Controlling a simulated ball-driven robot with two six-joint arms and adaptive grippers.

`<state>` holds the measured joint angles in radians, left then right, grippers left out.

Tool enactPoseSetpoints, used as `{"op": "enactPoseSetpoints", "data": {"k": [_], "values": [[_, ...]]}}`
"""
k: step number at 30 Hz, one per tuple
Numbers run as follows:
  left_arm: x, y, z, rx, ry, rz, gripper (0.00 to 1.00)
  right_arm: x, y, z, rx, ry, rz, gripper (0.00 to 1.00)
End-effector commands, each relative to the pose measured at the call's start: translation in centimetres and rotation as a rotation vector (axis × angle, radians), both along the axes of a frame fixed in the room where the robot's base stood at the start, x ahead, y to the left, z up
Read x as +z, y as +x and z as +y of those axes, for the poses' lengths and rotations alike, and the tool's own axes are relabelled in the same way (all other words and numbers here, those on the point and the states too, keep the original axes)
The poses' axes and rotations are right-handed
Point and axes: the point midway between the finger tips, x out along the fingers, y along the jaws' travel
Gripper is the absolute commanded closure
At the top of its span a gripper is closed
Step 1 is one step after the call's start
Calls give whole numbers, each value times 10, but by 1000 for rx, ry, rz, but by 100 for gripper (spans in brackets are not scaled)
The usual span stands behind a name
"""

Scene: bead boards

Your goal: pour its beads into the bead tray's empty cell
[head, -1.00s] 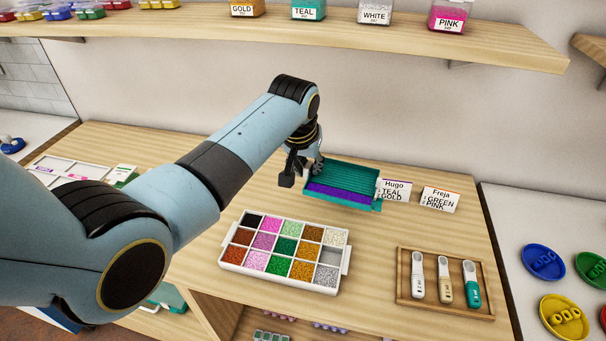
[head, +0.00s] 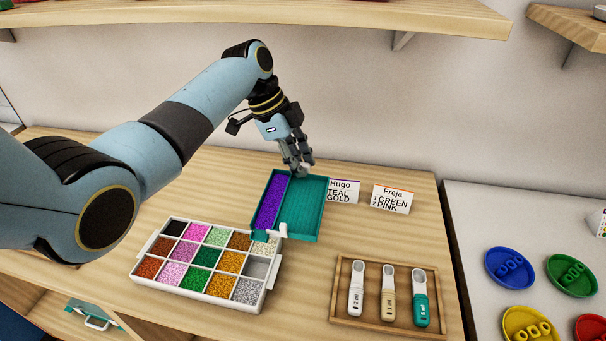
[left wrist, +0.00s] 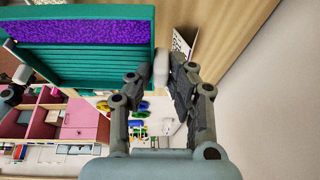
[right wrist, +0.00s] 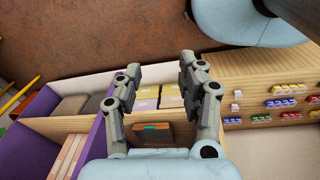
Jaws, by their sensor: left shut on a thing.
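The teal tray (head: 304,207) holds purple beads (head: 268,203) in a band along its left side, with the ribbed floor bare beside them. My left gripper (head: 298,172) is shut on its far edge; the left wrist view shows a pale tab (left wrist: 161,68) between the fingers. The teal tray's near end, with a white piece (head: 283,230), is by the bead tray's far right corner. The white bead tray (head: 192,300) has several cells of coloured beads; its plain grey empty cell (head: 255,267) is in the right column's middle row. My right gripper (right wrist: 160,82) is open and empty.
Name cards for Hugo (head: 342,191) and Freja (head: 391,198) stand right of the teal tray. A wooden tray (head: 387,324) with three scoops lies at the front right. Bare wood lies between. A shelf (head: 400,18) runs above.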

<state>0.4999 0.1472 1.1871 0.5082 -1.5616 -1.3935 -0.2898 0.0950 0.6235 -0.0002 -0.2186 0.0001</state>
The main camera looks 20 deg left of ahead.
Motion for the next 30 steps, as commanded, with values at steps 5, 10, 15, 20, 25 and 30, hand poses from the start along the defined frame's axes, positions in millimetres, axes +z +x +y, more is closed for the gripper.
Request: {"op": "enactPoseSetpoints", "data": {"k": [5, 10, 15, 20, 25, 30], "values": [[-4, -2, 0, 2, 7, -28, 100, -4, -12, 17, -6, 20, 15, 60], [-13, -9, -2, 3, 18, -81, 100, -9, -25, 24, -10, 28, 34, 60], [-23, -16, -3, 3, 33, -140, 100, -14, -17, 13, -5, 15, 24, 60], [-10, -21, -4, 2, 48, -203, 100, -3, -8, 8, -3, 10, 10, 60], [1, -27, -6, 2, 62, -269, 100, 2, -8, 8, -4, 10, 10, 60], [3, -28, -6, 3, 68, -291, 100, 1, -9, 9, -4, 10, 11, 60]]}}
